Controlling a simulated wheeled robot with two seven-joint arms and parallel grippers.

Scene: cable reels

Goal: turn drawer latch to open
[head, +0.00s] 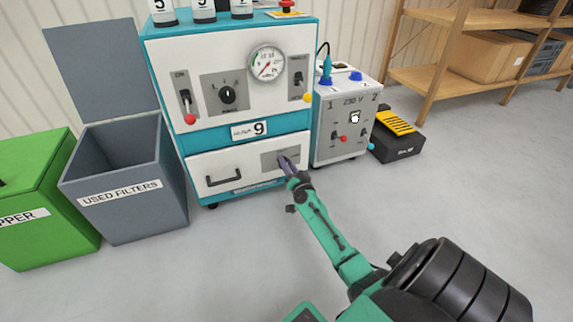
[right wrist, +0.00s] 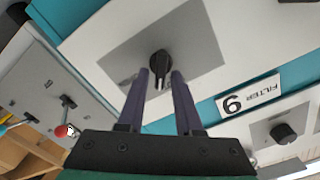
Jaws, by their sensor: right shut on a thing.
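The drawer (head: 212,169) is the white front low on the blue and white cabinet, with a black bar handle (head: 222,180). It looks flush with the cabinet. Its latch is a black knob (right wrist: 160,60) with a white mark, on a grey plate (head: 269,160). My left gripper is out of view.
A grey "used filters" bin (head: 125,215) and a green bin (head: 45,210) stand left of the cabinet. A grey switch box (head: 343,128) stands close on the right, with a black and yellow pedal (head: 398,140) beyond it. The floor in front is clear.

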